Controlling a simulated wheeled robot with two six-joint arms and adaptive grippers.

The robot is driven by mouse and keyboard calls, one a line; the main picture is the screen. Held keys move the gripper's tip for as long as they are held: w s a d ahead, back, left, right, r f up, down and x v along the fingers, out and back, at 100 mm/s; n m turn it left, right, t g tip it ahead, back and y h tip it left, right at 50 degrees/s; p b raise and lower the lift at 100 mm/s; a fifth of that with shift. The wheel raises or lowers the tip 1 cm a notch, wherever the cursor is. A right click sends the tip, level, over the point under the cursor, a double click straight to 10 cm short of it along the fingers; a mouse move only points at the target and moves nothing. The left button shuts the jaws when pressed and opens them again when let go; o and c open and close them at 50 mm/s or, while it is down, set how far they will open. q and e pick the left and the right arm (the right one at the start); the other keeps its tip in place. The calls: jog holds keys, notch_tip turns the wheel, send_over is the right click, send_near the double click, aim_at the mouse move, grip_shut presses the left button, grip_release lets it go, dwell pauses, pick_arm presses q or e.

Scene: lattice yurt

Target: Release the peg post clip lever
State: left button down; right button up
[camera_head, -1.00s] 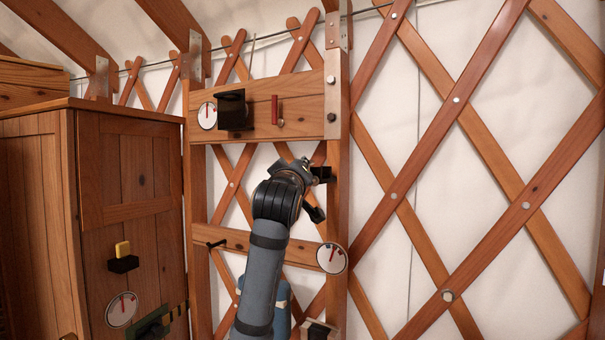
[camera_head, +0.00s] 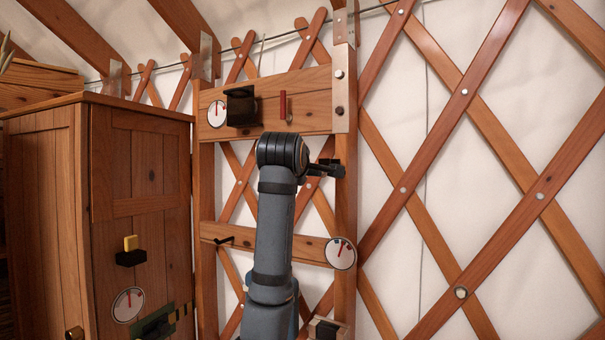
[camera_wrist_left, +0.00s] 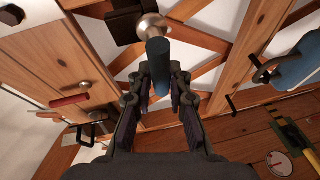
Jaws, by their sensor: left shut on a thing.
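My left gripper (camera_head: 326,170) is beside the wooden post, partly hidden behind my wrist in the head view. In the left wrist view its two dark fingers (camera_wrist_left: 172,85) are closed around a blue clip lever (camera_wrist_left: 158,62). The lever has a silver stem (camera_wrist_left: 152,27) that runs to a black bracket (camera_wrist_left: 118,25) on the wood. The lever points toward the wrist camera. In the head view the blue lever cannot be made out at the gripper. My right gripper is in neither view.
A crossboard carries a black bracket (camera_head: 241,106), a red lever (camera_head: 283,106) and a dial (camera_head: 217,113). A lower rail has a black hook (camera_head: 225,240) and another dial (camera_head: 341,252). A wooden cabinet (camera_head: 143,190) stands left. Lattice wall (camera_head: 480,150) fills the right.

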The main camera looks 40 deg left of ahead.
pick_arm(q)
jog(key=shift+w+f+n, duration=0.1)
jog(key=shift+f+n, duration=0.25)
jog(key=shift+n, duration=0.05)
dwell(0.4)
jog(key=c, duration=1.3)
grip_release()
jog(key=shift+r, duration=0.1)
jog(key=v, duration=1.2)
jog(key=shift+a+r, duration=0.15)
